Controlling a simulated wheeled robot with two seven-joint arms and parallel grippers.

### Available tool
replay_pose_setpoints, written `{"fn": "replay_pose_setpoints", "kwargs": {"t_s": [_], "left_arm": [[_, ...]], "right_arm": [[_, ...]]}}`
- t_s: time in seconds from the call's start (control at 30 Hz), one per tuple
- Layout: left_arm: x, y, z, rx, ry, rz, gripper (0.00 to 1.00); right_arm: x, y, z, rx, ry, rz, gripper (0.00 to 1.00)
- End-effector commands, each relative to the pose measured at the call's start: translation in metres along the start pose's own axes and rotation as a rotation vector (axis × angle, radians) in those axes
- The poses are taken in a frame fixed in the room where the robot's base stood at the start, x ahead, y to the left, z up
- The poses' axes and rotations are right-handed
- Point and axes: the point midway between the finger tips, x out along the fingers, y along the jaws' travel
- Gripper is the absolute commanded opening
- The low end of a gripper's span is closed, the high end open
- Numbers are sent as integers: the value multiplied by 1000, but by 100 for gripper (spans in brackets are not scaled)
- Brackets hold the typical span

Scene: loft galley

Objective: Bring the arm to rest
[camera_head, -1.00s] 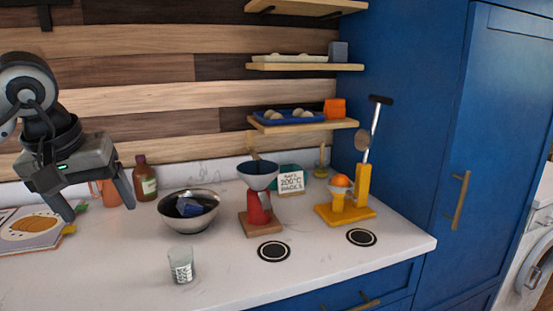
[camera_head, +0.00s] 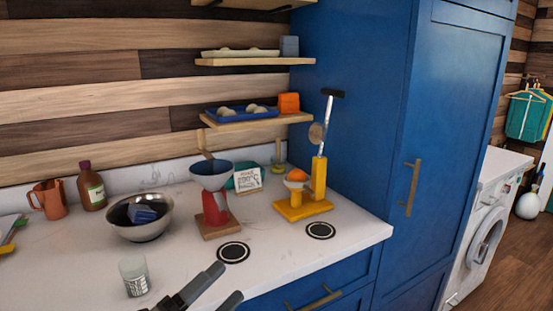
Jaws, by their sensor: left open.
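My left gripper (camera_head: 229,282) shows at the bottom of the head view, left of centre. Its two dark fingers are apart, with nothing seen between them. It is in front of the counter's front edge in the picture, to the right of a small glass jar (camera_head: 135,279). The rest of the left arm is cut off by the lower edge of the frame. My right gripper is not in view.
The white counter (camera_head: 70,270) holds a steel bowl (camera_head: 153,228), a red funnel stand (camera_head: 214,212), a yellow press (camera_head: 302,207), a brown bottle (camera_head: 92,192) and a copper jug (camera_head: 50,200). A tall blue cabinet (camera_head: 350,120) stands right.

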Motion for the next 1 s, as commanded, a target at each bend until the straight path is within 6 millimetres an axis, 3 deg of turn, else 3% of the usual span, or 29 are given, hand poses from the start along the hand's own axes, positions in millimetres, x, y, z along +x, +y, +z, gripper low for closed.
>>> {"fn": "replay_pose_setpoints", "kwargs": {"t_s": [0.03, 0.13, 0.2, 0.3, 0.4, 0.5, 0.6, 1.0], "left_arm": [[-24, 35, 6, -252, -163, 74, 78], [-74, 93, 9, -660, -447, 181, 78], [-112, 128, 1, -899, -628, 239, 78], [-162, 168, -20, -1174, -857, 300, 78], [-202, 192, -44, -1369, -1036, 338, 78], [-227, 206, -63, -1489, -1154, 358, 78], [-240, 211, -72, -1546, -1213, 366, 78], [-242, 212, -74, -1555, -1224, 370, 78]], "right_arm": [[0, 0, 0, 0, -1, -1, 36], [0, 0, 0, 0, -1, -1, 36], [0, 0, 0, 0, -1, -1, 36], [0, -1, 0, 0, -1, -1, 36], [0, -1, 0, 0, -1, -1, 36], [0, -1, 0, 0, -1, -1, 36], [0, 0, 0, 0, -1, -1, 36], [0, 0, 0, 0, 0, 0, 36]]}}
